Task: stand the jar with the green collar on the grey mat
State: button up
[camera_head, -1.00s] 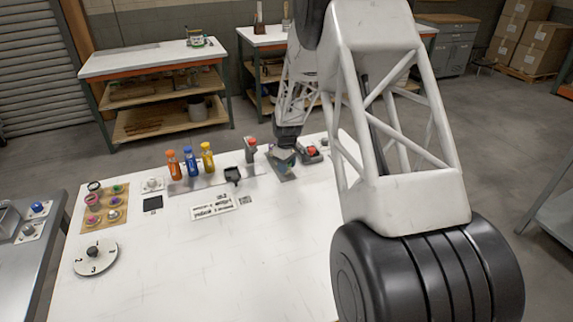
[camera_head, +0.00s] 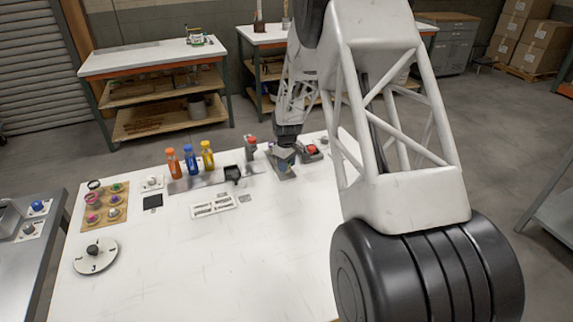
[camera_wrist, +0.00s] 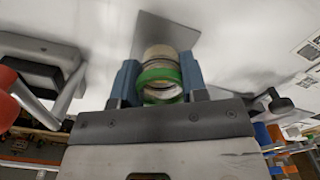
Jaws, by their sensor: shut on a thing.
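The jar with the green collar (camera_wrist: 160,76) is between the two blue fingers of my gripper (camera_wrist: 158,85) in the wrist view. I see its pale body and the green ring around it. The grey mat (camera_wrist: 168,30) lies beyond the jar, which overlaps it in this view. In the head view my gripper (camera_head: 283,158) is over the grey mat (camera_head: 287,175) near the far edge of the table. The jar is mostly hidden there by the gripper. I cannot tell whether its base touches the mat.
A red button on a dark box (camera_head: 312,151) stands close to the right of my gripper. A grey post with a red top (camera_head: 251,146) stands close to the left. Orange, blue and yellow bottles (camera_head: 190,160) stand farther left. The front of the white table (camera_head: 220,270) is clear.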

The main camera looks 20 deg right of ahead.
jog(key=shift+f, duration=0.4)
dwell(0.6)
jog(key=o, duration=1.4)
jog(key=shift+r, duration=0.2)
jog(key=shift+r, duration=3.3)
jog(key=shift+r, duration=0.1)
